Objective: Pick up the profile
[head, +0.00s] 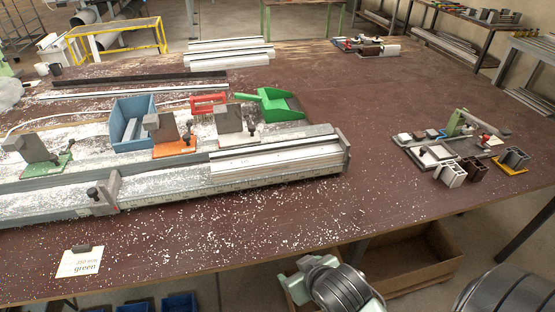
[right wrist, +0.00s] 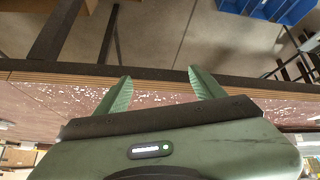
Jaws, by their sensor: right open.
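A pale profile (head: 275,155) lies lengthwise in the long metal clamp fixture (head: 170,196) on the bench. More long profiles (head: 230,50) lie stacked at the back, and short profile pieces in white (head: 450,174), brown (head: 473,168) and grey (head: 515,157) stand at the right. Which one the task means cannot be told. My right gripper (head: 303,280) is low at the bottom of the head view, before the bench's front edge. In the right wrist view its two green fingers (right wrist: 160,77) are spread with nothing between them. My left gripper is not in view.
A blue bin (head: 133,124), a green dustpan (head: 268,103) and a red-handled brush (head: 208,103) are behind the fixture. A card (head: 80,262) reading "green" is at the front edge. White chips litter the front of the bench.

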